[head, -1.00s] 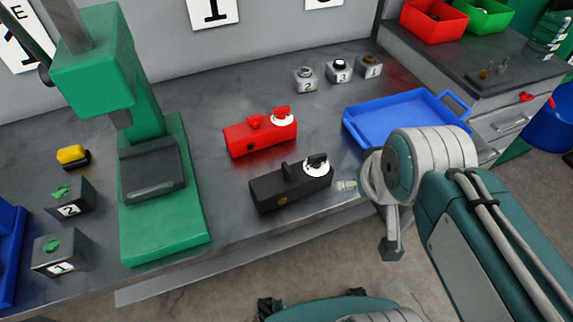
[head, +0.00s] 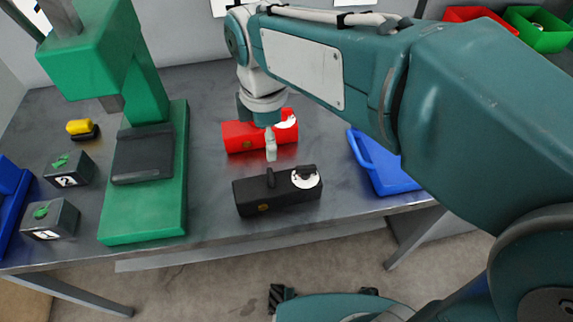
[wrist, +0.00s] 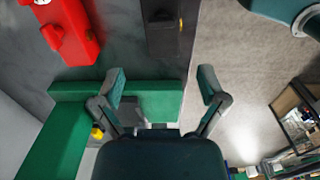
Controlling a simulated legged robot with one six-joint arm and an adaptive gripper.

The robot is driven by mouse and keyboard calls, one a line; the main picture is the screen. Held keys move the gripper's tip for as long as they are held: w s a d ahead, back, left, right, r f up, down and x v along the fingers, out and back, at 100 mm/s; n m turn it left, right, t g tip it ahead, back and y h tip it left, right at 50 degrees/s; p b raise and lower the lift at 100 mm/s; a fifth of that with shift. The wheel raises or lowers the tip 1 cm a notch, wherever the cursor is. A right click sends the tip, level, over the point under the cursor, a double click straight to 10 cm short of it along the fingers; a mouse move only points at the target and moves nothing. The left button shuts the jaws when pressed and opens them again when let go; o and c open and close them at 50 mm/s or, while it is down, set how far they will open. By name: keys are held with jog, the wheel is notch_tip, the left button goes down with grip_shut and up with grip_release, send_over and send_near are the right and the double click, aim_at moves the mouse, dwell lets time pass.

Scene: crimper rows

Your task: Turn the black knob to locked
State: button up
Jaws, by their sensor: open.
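A black box (head: 250,197) stands on the grey bench near its front edge. Its black knob (head: 306,171) sits on a round white dial at the box's right end, and a black post rises mid-box. The dial's markings are too small to read. My gripper (head: 271,150) appears above and behind the black box, left of the knob, pointing down. In the wrist view my gripper's two fingers (wrist: 163,88) are spread apart with nothing between them. The black box (wrist: 163,38) is cut off at the top there, and the knob is out of view.
A red box (head: 240,136) with a white dial stands behind the black one, partly hidden by my arm. A green press (head: 150,220) stands to the left. A blue tray (head: 385,175) lies to the right, partly covered by my arm. Numbered blocks (head: 68,168) stand far left.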

aim_at(271, 175)
notch_tip(271, 175, down, 10)
jog(key=shift+d+f, duration=0.1)
jog(key=shift+a+f, duration=0.25)
jog(key=shift+f, duration=0.1)
jog(key=shift+d, duration=0.2)
jog(key=c, duration=1.2)
